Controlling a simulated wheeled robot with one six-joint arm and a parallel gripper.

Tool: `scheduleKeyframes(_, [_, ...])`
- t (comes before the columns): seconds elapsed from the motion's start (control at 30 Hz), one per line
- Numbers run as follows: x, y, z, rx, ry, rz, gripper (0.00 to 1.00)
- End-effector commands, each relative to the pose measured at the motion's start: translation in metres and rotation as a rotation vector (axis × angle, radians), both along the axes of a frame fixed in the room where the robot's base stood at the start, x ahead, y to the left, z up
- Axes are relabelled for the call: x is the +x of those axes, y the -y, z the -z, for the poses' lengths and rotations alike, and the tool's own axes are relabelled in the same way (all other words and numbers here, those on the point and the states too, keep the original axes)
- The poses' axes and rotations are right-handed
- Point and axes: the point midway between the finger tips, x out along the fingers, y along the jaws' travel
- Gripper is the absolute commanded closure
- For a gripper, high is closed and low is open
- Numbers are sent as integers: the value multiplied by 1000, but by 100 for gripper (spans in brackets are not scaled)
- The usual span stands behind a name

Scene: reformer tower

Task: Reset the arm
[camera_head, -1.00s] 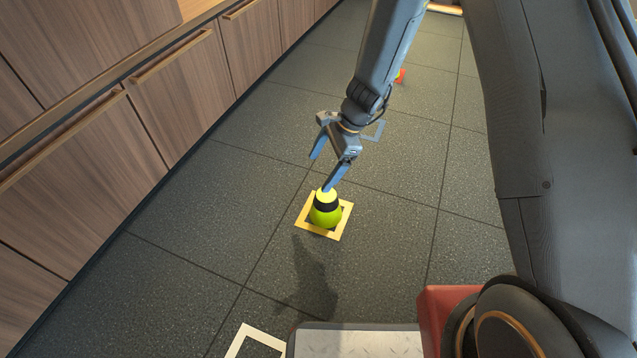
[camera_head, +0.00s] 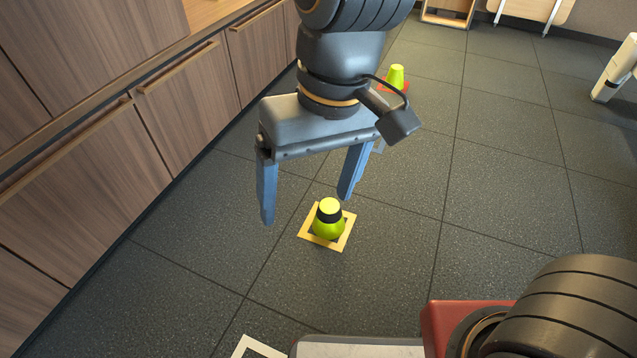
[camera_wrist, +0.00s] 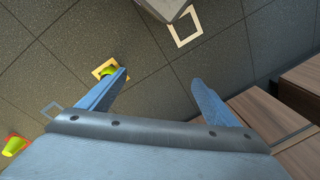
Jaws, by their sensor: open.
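My gripper (camera_head: 307,205) hangs in the upper middle of the head view, close to the camera. Its two blue fingers are wide apart, with nothing between them. In the wrist view my gripper (camera_wrist: 160,92) also shows open and empty. A yellow-green object with a black band (camera_head: 329,220) stands upright on the floor inside a yellow square outline (camera_head: 307,235). It is apart from the fingers. In the wrist view the object (camera_wrist: 108,72) is partly hidden by one finger.
Wooden cabinets (camera_head: 90,180) line the left side. A second yellow-green object (camera_head: 396,76) stands on a red patch farther back. A white square outline (camera_head: 262,346) lies at the front. The tiled floor to the right is mostly clear. A white leg-like object (camera_head: 612,70) stands far right.

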Motion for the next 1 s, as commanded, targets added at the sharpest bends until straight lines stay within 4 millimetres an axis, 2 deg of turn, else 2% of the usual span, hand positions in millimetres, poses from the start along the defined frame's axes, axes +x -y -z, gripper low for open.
scheduleKeyframes(0.07, [-11,7,-5,-8,27,-65,16])
scheduleKeyframes(0.2, [-18,11,-7,-19,47,-118,16])
scheduleKeyframes(0.73, [-19,12,-8,-19,48,-120,16])
scheduleKeyframes(1.0, [-19,13,-19,-12,44,-96,16])
